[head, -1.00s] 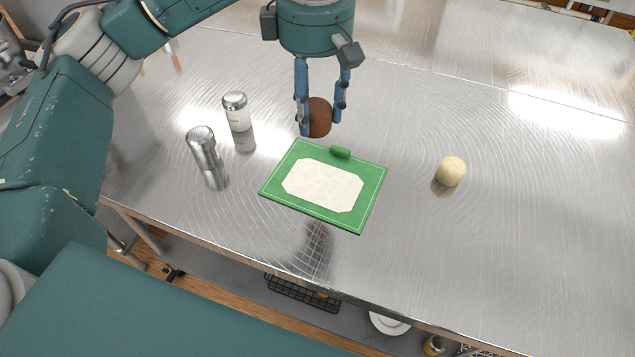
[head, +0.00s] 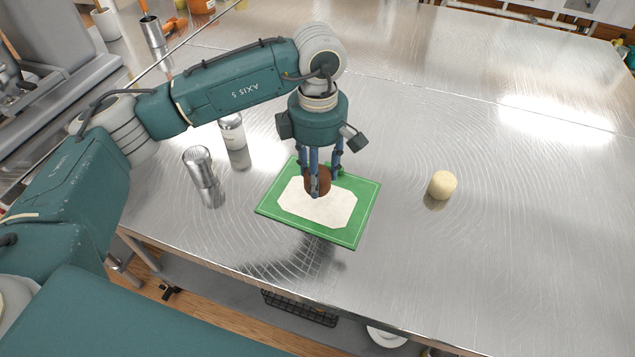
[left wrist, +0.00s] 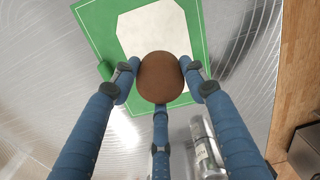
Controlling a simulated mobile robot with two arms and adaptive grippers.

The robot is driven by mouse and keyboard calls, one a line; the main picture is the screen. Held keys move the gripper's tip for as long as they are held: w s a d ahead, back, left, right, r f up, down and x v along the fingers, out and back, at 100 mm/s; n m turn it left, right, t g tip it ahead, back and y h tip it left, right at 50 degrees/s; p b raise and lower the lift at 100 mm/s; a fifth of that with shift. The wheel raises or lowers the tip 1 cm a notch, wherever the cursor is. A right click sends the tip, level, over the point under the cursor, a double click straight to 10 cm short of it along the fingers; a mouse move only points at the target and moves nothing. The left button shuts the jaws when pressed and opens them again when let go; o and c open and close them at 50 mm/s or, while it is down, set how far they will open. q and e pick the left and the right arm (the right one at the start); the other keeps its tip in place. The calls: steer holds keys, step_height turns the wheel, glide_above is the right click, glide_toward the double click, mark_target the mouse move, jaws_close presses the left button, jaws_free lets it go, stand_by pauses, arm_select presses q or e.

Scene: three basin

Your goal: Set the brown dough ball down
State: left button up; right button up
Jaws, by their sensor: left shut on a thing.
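My left gripper (head: 318,182) is shut on the brown dough ball (head: 325,183), with its fingers pointing down around it. In the left wrist view the round brown ball (left wrist: 160,77) sits between the blue fingers. In the head view the ball shows over the back part of the white patch (head: 318,212) on a green mat (head: 366,206). Whether the ball touches the mat or hangs a little above it, I cannot tell. The fingers partly hide the ball. My right gripper is not in view.
A pale dough ball (head: 442,184) stands to the right on the metal table. A metal shaker (head: 200,165) and a white-bodied shaker (head: 232,131) stand left of the mat. The table right of the mat is mostly clear.

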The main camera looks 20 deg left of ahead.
arm_select(q)
step_height(320, 180, down, 4)
steer(key=shift+r+p, duration=0.1)
steer(key=shift+p, duration=0.45)
steer(key=shift+f, duration=0.3)
steer(key=shift+f, duration=0.1)
steer(key=shift+f+b, duration=0.15)
steer(key=shift+b, duration=0.2)
steer(key=o, duration=1.2)
